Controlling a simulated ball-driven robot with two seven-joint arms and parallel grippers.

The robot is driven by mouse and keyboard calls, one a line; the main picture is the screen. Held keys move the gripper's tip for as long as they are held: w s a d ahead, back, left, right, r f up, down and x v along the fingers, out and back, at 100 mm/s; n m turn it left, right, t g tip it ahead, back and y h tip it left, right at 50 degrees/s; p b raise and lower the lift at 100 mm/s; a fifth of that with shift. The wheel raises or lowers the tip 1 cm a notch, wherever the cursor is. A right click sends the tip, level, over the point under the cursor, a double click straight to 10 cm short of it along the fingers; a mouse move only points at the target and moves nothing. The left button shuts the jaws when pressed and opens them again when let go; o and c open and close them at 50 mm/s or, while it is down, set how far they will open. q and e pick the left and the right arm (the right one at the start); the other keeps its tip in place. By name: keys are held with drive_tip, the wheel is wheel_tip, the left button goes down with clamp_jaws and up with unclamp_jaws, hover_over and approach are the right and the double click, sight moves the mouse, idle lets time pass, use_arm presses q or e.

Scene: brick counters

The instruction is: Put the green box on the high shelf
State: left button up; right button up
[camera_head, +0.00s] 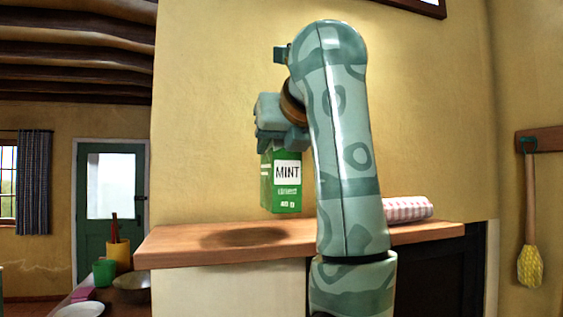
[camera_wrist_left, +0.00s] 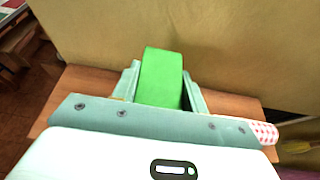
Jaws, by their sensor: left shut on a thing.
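The green box (camera_head: 281,190), with a white label reading MINT, hangs upright from my left gripper (camera_head: 281,140). The gripper is shut on the top part of the box. Its base is above the wooden shelf (camera_head: 185,246), with a dark shadow on the wood below and to the left, and looks apart from it. In the left wrist view the green box (camera_wrist_left: 161,78) sits between the two fingers, with the shelf (camera_wrist_left: 85,88) behind it. My left arm covers the middle of the shelf in the head view. My right gripper is not in view.
A red-and-white checked cloth roll (camera_head: 407,208) lies on the right part of the shelf. The left part of the shelf is bare. A yellow wall (camera_head: 215,110) stands behind. Lower left are a green cup (camera_head: 104,272), a yellow pot (camera_head: 118,256) and a bowl (camera_head: 131,288).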

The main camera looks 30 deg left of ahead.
sight(281, 165)
use_arm(q)
drive_tip(key=f, duration=0.3)
drive_tip(key=shift+w+a+f, duration=0.1)
drive_tip(key=shift+w+f, duration=0.1)
drive_tip(key=shift+f, duration=0.05)
drive_tip(key=shift+s+f, duration=0.1)
drive_tip(key=shift+f, duration=0.05)
drive_tip(key=o, duration=1.2)
drive_tip(key=shift+o, duration=0.2)
